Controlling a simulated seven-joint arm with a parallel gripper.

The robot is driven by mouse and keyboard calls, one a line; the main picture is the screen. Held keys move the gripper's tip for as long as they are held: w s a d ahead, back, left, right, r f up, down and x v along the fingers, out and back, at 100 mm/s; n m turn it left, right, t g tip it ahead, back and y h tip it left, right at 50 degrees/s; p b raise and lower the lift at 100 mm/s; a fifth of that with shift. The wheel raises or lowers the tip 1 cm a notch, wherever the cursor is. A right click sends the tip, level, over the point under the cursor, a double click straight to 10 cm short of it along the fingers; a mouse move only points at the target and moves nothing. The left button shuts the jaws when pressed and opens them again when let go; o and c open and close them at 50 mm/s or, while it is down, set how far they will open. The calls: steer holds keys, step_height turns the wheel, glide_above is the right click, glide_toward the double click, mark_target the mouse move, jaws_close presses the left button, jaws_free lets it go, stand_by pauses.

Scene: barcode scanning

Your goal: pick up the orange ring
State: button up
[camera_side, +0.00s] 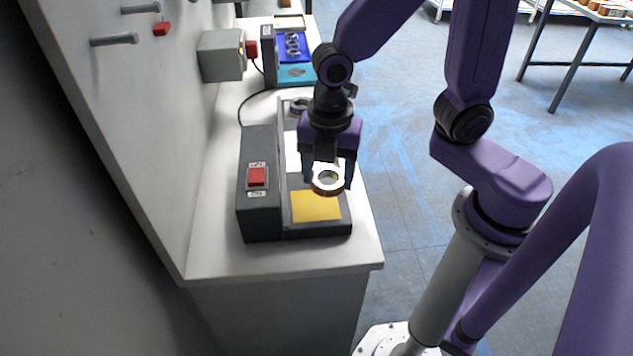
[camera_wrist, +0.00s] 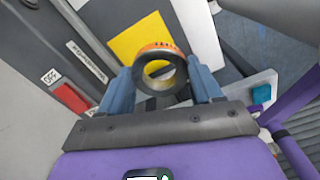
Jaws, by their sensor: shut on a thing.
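The orange ring (camera_wrist: 158,50) shows in the wrist view with an orange outer band and a dark near face. It sits between the two blue fingers of my gripper (camera_wrist: 160,88), which is shut on it. In the side view the ring (camera_side: 328,181) looks pale on its face, with an orange-brown lower edge. My gripper (camera_side: 329,172) holds it above the dark scanning station (camera_side: 262,215), just beyond the yellow square (camera_side: 317,206). The yellow square also shows behind the ring in the wrist view (camera_wrist: 128,40).
The station has a red button (camera_side: 257,177) on its left block. Another ring (camera_side: 299,104) lies at its far end. A blue tray (camera_side: 281,46) with metal rings stands farther back. A grey box (camera_side: 221,55) is on the wall at left. The bench front (camera_side: 290,256) is clear.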

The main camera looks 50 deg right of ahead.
steer(key=s+d+r, duration=0.5)
steer(key=s+r, duration=0.2)
steer(key=s, duration=0.3)
steer(key=shift+s, duration=0.2)
steer(key=shift+d, duration=0.1)
steer(key=shift+w, duration=0.1)
stand_by(0.8)
